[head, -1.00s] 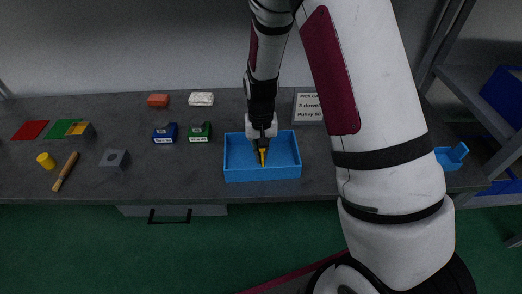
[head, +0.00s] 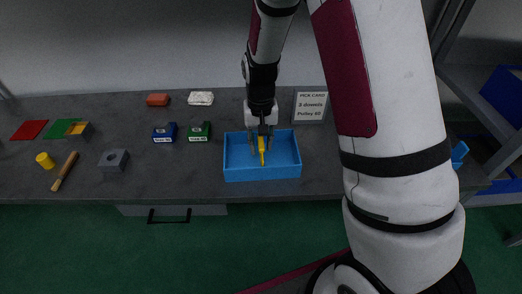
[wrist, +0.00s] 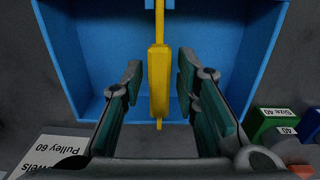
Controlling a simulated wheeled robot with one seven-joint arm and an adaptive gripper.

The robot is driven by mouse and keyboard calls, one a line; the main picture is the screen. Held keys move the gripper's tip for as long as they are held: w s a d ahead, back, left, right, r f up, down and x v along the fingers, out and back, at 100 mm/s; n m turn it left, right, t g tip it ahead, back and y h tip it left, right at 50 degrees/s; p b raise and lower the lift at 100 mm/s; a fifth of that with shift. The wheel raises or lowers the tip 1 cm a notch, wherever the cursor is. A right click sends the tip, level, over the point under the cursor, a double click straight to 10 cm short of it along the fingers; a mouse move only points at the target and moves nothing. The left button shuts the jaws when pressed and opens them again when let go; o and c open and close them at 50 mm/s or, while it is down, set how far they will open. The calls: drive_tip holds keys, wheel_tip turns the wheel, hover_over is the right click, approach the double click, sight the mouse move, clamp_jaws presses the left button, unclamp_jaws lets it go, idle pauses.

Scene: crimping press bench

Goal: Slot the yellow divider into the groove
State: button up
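The yellow divider (head: 261,151) is in the blue box (head: 263,174), near the middle of its width. In the wrist view the divider (wrist: 159,72) is a narrow yellow piece seen along its length, with the blue box (wrist: 80,60) on both sides. My gripper (head: 262,137) is just above the divider. In the wrist view my gripper (wrist: 160,82) is open, one finger on each side of the divider, with a visible gap on both sides.
A pick card (head: 311,106) stands behind the box. Blue (head: 165,133) and green (head: 199,132) bins are left of it. A grey block (head: 114,160), a wooden-handled tool (head: 65,171) and a yellow cylinder (head: 45,160) lie further left. The bench front is clear.

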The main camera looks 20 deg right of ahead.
wheel_tip(320, 180, up, 7)
drive_tip(key=shift+r, duration=0.2)
idle(0.5)
drive_tip(key=shift+r, duration=0.15)
drive_tip(key=s+r+n+t, duration=0.3)
drive_tip(key=s+r+t, duration=0.2)
drive_tip(key=s+r, duration=1.6)
drive_tip(key=shift+s+t, duration=0.3)
drive_tip(key=shift+s, duration=0.5)
